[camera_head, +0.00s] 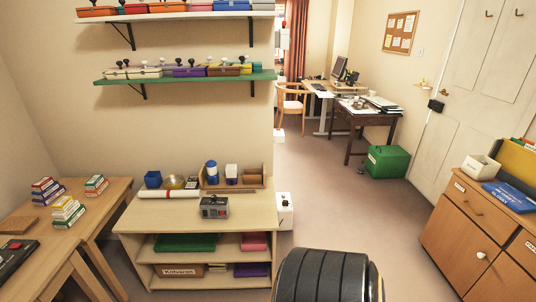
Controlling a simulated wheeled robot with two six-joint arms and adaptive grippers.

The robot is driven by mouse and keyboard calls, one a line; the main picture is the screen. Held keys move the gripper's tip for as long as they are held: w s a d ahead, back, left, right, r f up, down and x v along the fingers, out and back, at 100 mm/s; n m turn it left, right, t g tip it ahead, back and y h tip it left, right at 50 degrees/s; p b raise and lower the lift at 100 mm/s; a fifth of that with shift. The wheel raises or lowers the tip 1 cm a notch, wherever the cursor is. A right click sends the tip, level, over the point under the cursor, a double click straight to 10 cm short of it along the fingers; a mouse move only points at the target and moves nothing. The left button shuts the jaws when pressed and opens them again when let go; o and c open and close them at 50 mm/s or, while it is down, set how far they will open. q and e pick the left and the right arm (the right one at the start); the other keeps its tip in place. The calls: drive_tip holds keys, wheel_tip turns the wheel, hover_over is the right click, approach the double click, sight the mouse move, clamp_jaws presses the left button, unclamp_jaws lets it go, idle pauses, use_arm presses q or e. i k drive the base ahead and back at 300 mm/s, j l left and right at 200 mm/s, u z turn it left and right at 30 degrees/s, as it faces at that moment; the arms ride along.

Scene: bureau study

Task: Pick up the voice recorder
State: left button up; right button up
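A small grey and dark boxy device with a red spot (214,207) sits on top of the low wooden shelf unit (250,215), near its front edge. It looks like a recorder, but it is too small to be sure. A dark flat device with a red button (15,252) lies on the left table, cut off by the picture's edge; I cannot tell what it is. Neither of my grippers shows in the head view.
A black ribbed rounded object (329,276), perhaps a chair back, stands at bottom centre. A wooden cabinet (465,215) is at right. A green box (388,161) sits by a desk at the back. Wall shelves (185,78) hang above the unit.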

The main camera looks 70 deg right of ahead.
sight(213, 208)
drive_tip(key=z, duration=1.65)
